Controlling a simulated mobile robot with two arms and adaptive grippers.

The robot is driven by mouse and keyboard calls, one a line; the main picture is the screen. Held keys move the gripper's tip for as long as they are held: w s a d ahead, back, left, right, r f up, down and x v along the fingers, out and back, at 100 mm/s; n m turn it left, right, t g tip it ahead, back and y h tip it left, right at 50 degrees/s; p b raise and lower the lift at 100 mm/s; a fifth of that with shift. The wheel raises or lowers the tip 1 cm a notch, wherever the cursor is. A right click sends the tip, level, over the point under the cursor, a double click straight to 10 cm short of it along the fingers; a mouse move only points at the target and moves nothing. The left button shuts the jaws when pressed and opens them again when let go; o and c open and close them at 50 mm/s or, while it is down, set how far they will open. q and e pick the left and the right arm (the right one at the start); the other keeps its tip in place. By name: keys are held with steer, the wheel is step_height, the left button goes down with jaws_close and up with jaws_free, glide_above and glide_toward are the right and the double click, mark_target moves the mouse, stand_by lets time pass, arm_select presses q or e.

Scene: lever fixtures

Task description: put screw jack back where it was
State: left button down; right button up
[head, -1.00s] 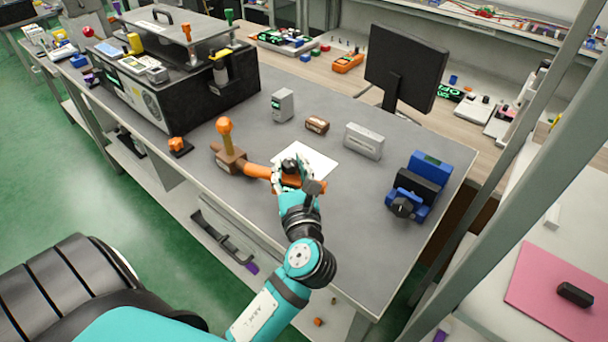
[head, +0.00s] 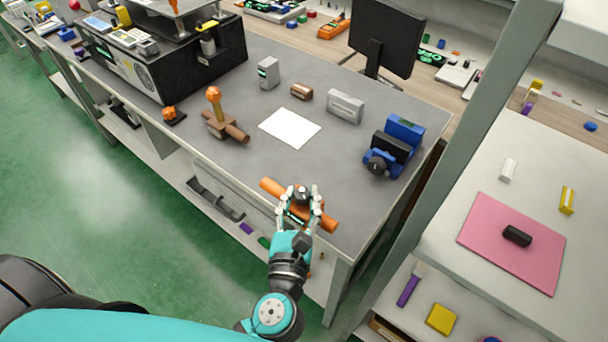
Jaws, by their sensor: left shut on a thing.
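My left gripper (head: 302,200) is shut on a long orange bar-like thing with a dark knob, which I take to be the screw jack (head: 322,218). The fingers close around its middle, and the bar sticks out on both sides. It is over the front part of the grey bench (head: 350,185); whether it touches the top cannot be told. A blank white sheet (head: 290,127) lies behind it on the bench. My right gripper is not in view.
A brown lever fixture with an orange ball (head: 214,93) stands left of the sheet. A blue and black vise-like fixture (head: 397,143) stands to the right. Grey blocks (head: 345,106) and a monitor (head: 386,40) are behind. A pink mat (head: 490,245) lies on the right-hand table.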

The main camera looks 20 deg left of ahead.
arm_select(q)
steer(key=w+f+b, duration=0.1)
steer(key=w, duration=0.2)
steer(key=w+a+f+b, duration=0.1)
steer(key=w+f+b, duration=0.1)
steer(key=w, duration=0.1)
steer(key=w+a+f+b, duration=0.1)
steer(key=w, duration=0.2)
steer(key=shift+w+f+b, duration=0.3)
steer(key=shift+f+b, duration=0.05)
steer(key=shift+f, duration=0.05)
steer(key=shift+r, duration=0.15)
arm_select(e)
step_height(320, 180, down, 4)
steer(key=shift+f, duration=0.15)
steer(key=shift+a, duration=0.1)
arm_select(q)
steer(key=c, duration=1)
jaws_free()
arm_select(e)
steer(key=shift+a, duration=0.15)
